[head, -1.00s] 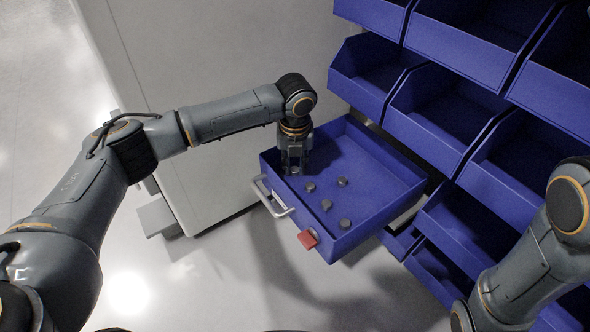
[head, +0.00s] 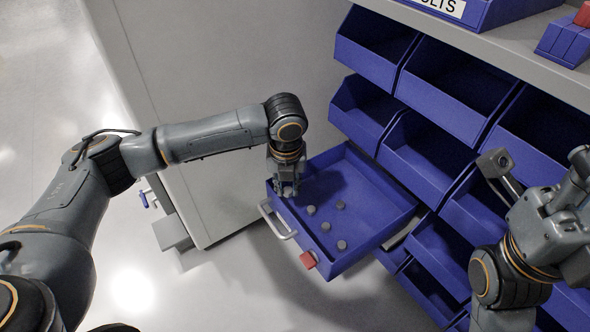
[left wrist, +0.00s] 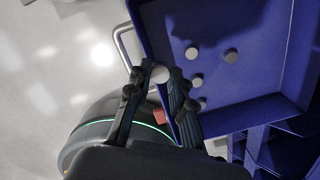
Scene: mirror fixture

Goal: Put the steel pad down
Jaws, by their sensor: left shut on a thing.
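My left gripper (head: 286,190) points down over the left corner of the open blue drawer (head: 392,203). It is shut on a small round steel pad (left wrist: 160,74), seen between the fingertips in the left wrist view. In the head view the fingers hide this pad. Several similar grey pads lie loose on the drawer floor to the right of the gripper, one of them a near pad (head: 342,245). I cannot tell whether the held pad touches the drawer. My right arm (head: 545,235) is at the right; its fingertips are not clear.
The drawer has a pale handle (head: 277,222) and a red tag (head: 308,260) on its front. Blue bins (head: 428,150) rise in rows behind and to the right. A grey cabinet side (head: 230,70) stands at the left. The drawer floor's right part is bare.

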